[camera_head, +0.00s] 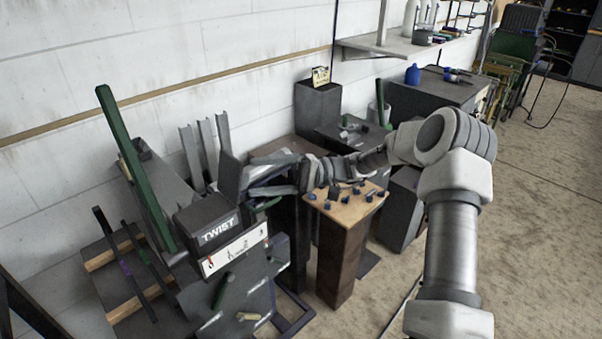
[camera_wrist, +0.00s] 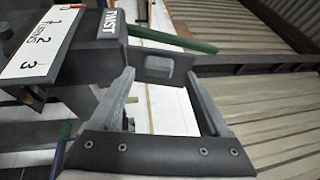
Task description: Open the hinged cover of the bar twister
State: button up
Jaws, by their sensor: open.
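The bar twister (camera_head: 207,222) stands at the lower left of the head view, a dark machine with a "TWIST" label and a white front plate. Its labelled housing (camera_wrist: 92,52) is at the upper left of the wrist view. A dark grey panel (camera_head: 229,178), which looks like the hinged cover, stands tilted behind the housing. In the wrist view the panel (camera_wrist: 150,66) has a small recess and lies at my fingertips. My gripper (camera_head: 249,177) is open, its two fingers (camera_wrist: 160,76) spread near the panel's sides. I cannot tell whether they touch it.
A wooden-topped stand (camera_head: 345,208) with small blue-handled items is right of the twister, beneath my arm. A long green bar (camera_head: 135,165) leans at the left, and grey channels (camera_head: 206,150) stand by the wall. Open floor (camera_head: 545,200) lies at the right.

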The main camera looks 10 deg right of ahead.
jog(key=b+v, duration=0.1)
jog(key=v, duration=1.4)
jog(key=shift+b, duration=0.3)
jog(key=shift+a, duration=0.1)
